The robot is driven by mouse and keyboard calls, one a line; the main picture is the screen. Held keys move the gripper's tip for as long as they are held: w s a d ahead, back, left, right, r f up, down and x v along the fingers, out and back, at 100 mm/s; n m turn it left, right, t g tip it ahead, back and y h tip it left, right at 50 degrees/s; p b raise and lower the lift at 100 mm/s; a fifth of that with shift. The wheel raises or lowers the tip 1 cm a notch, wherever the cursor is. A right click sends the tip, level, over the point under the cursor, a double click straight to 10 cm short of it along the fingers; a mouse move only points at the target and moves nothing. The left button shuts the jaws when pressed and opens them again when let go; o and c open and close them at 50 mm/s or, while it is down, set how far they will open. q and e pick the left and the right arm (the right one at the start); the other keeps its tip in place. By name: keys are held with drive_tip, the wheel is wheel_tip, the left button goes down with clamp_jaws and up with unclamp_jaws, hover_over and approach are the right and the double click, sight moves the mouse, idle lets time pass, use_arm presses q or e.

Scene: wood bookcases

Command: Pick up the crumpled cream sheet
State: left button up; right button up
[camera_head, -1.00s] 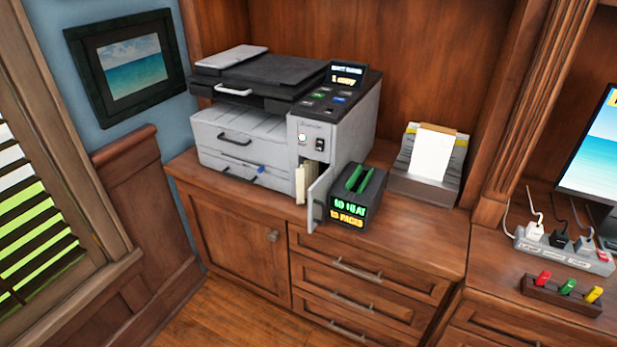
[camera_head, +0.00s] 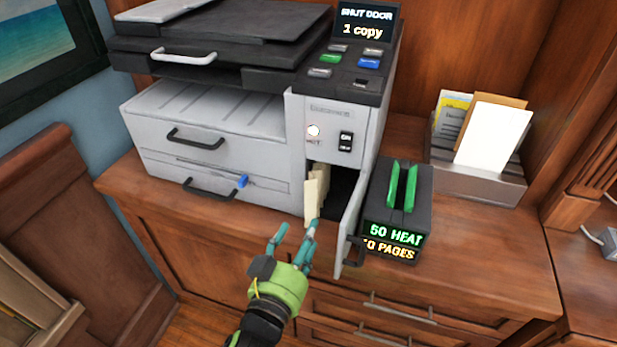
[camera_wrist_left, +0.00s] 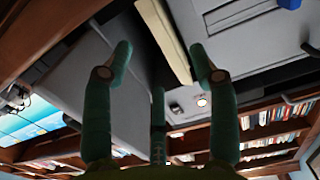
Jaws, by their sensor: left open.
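The crumpled cream sheet (camera_head: 312,198) sticks out of the open compartment at the lower right front of the grey copier (camera_head: 215,100). Its folds stand upright, and its inner part is hidden in the dark opening. My left gripper (camera_head: 295,232) is open and empty, just in front of and below the sheet. In the left wrist view the sheet (camera_wrist_left: 164,38) runs between the two spread fingers (camera_wrist_left: 165,68), beyond their tips. I cannot tell if any finger touches it. My right gripper is not in view.
The copier's small door (camera_head: 352,225) stands open just right of the sheet. A black box with green bars (camera_head: 398,205) stands beside it. A paper holder (camera_head: 480,180) is farther right. The copier screen (camera_head: 366,22) reads "SHUT DOOR 1 copy". The cabinet top (camera_head: 480,245) at right is bare.

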sight(313, 206)
use_arm(q)
drive_tip(key=shift+w+r+t, duration=0.15)
drive_tip(key=shift+w+r, duration=0.1)
drive_tip(key=shift+r, duration=0.3)
drive_tip(key=shift+w+r+t, duration=0.15)
drive_tip(key=shift+w+r, duration=0.05)
drive_tip(key=shift+r, duration=0.3)
drive_tip(key=x, duration=0.5)
drive_tip(key=shift+d+f+p, duration=0.1)
drive_tip(key=shift+d+p, duration=0.2)
drive_tip(key=shift+w+d, duration=0.1)
drive_tip(key=shift+w, duration=0.3)
drive_tip(key=c, duration=0.9)
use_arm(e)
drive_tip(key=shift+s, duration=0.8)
